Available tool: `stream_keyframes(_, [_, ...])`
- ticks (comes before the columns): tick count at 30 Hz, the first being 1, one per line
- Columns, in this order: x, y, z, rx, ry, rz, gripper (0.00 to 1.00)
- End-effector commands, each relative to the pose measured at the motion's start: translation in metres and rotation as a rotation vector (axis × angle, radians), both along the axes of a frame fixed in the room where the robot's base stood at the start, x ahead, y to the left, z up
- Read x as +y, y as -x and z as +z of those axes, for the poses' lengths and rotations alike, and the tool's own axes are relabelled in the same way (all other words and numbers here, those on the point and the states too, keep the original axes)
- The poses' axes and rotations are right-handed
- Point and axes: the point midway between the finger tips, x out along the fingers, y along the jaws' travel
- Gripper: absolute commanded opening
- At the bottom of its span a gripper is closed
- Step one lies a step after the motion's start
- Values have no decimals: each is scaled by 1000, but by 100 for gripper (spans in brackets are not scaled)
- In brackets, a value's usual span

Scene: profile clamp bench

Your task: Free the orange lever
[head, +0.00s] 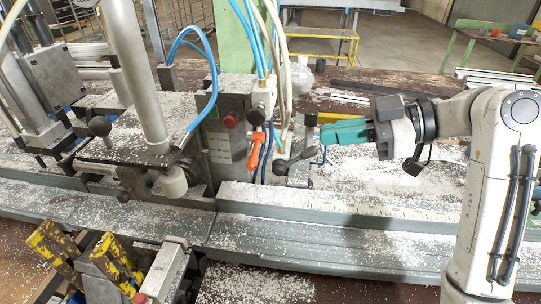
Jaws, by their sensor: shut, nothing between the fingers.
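The orange lever (255,145) is on the clamp machine in the middle of the head view, hanging down beside the grey control box. A dark grey lever with a round end (292,158) sits just right of it, close to the orange lever's lower end. My gripper (325,134) has teal fingers and comes in from the right, pointing left. Its fingers are shut and empty. The fingertips are right of the orange lever, with a gap between them, and near the dark grey lever; I cannot tell whether they touch it.
The grey control box (228,140) carries a red button (230,121) and blue hoses (203,58). A grey rail (330,210) with white chips runs along the front. Yellow-black clamps (112,262) stand at front left. A chip-covered bench surface (375,170) lies below my gripper.

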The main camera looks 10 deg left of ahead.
Motion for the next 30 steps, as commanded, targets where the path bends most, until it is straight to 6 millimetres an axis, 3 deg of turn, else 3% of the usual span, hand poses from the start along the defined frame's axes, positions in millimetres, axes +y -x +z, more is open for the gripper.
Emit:
stream_keyframes(9, [1, 0, 0, 0, 0, 0, 0])
stream_keyframes(14, [13, -1, -3, 2, -1, 2, 0])
stream_keyframes(27, [91, -7, -27, 2, 0, 3, 0])
stream_keyframes(30, [101, -10, -40, 5, 0, 0, 0])
